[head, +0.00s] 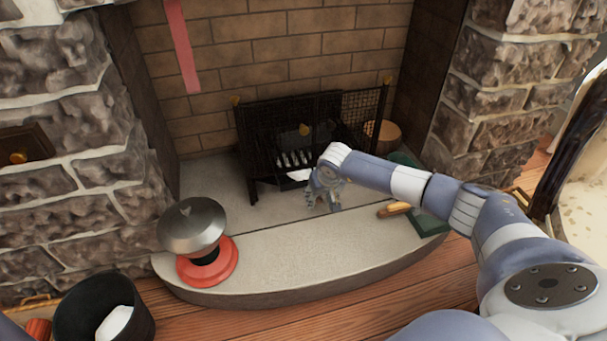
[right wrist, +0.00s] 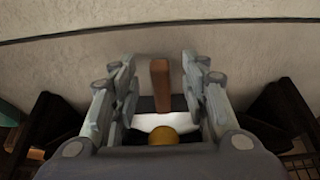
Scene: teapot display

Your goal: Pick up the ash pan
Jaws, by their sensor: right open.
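The ash pan is mostly hidden under the black fire grate. Its white contents (head: 299,175) show beside my right gripper in the head view. In the right wrist view a brown upright handle (right wrist: 160,84) stands before the dark front edge of the ash pan (right wrist: 145,104). My right gripper (head: 323,204) is low over the hearth slab in front of the grate. Its fingers (right wrist: 160,90) are open, one on each side of the handle, with gaps on both sides. My left gripper is not in view.
The black grate (head: 262,150) stands in the brick fireplace, with a wooden log (head: 382,134) to its right. A red-based metal-topped object (head: 192,228) stands on the left of the hearth. A green item (head: 430,222) and a wooden-handled tool (head: 393,209) lie right. A black bucket (head: 75,315) is lower left.

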